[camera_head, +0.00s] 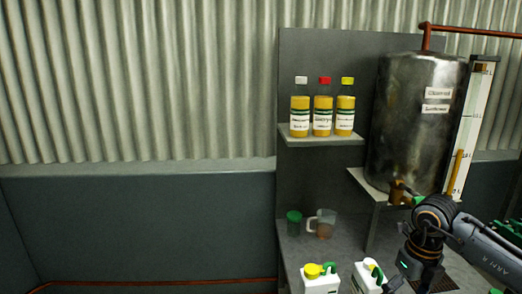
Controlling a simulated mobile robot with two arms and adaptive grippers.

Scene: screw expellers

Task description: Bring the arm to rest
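My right arm (480,245) comes in from the right edge. Its dark joint (436,215) is bent in front of the metal tank's stand, and the lower link runs down toward the bottom edge. The fingers of my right gripper do not show. My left arm and gripper are not in the frame.
A metal tank (410,120) with a tap (402,190) stands on a raised stand at right. Three bottles of yellow liquid stand on a shelf (320,139). Below are a clear measuring jug (322,224), a green-lidded cup (293,224) and two white jugs (318,282) (366,278).

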